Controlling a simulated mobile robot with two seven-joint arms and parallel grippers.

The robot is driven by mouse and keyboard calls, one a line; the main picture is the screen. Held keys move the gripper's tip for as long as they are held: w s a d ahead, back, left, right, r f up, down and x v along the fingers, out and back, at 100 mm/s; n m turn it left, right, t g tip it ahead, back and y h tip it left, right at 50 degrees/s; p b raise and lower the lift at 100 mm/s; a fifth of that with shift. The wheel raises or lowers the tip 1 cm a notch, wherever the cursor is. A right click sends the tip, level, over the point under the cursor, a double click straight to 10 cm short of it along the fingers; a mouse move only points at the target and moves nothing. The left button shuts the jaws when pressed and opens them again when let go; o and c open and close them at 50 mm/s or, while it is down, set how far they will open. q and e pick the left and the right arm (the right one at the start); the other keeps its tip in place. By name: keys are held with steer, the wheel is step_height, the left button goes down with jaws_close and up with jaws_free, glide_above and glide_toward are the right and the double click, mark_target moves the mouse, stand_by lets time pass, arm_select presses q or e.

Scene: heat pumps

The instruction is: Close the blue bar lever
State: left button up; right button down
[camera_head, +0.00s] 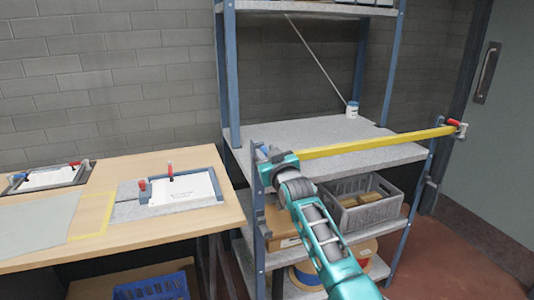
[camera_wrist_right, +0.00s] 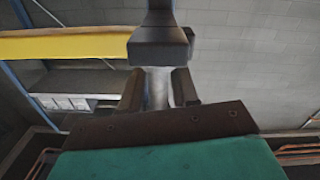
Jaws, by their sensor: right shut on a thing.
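A yellow bar (camera_head: 375,143) runs across the front of the shelf rack; it also shows in the right wrist view (camera_wrist_right: 65,45). A small red-handled lever (camera_head: 457,124) is at its far right end. My right gripper (camera_head: 266,158) is at the bar's left end, by the blue-grey rack post. In the right wrist view its two fingers (camera_wrist_right: 158,92) are shut on a pale grey shaft (camera_wrist_right: 157,84), with a dark flared block (camera_wrist_right: 161,38) just beyond. I take this shaft for part of the lever. No blue bar shows apart from the rack posts. My left gripper is out of view.
A wooden table (camera_head: 120,240) at left holds framed papers with red-handled clamps (camera_head: 170,170). A grey crate (camera_head: 360,205) stands below. A door (camera_head: 505,120) is at right.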

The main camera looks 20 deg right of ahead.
steer(key=shift+d+r, duration=0.2)
steer(key=shift+r, duration=0.1)
steer(key=c, duration=1.2)
jaws_free()
steer(key=shift+o, duration=0.8)
steer(key=shift+f, duration=0.15)
steer(key=shift+a+f, duration=0.1)
steer(key=shift+s, duration=0.15)
steer(key=s, duration=1.2)
steer(key=shift+s+d+p, duration=0.2)
steer(key=shift+s+p, duration=0.1)
steer(key=shift+p, duration=0.1)
